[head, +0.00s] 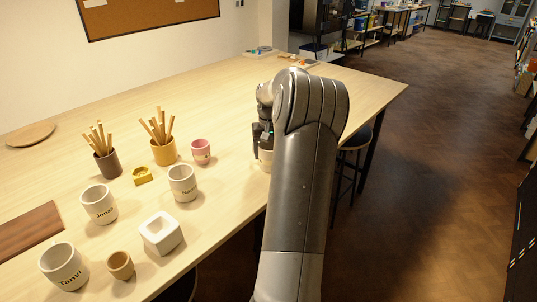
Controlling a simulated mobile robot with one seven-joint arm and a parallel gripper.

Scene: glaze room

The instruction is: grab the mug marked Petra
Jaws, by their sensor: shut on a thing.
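My gripper (260,139) is at the table's right side, partly hidden by my arm. It is shut on a pale cup or mug (264,161), of which only a strip shows; no name on it can be read. Other white mugs stand upright on the table: one marked "Tanvi" (62,264) at the front left, one that seems to read "Jonas" (98,203), and one whose name starts with "Na" (183,182). No visible mug reads Petra.
Two pots of wooden sticks (107,163) (164,152), a pink cup (200,152), a yellow piece (142,176), a white square pot (161,233) and a small brown cup (120,265) stand left of my arm. A stool (355,139) stands at the right edge.

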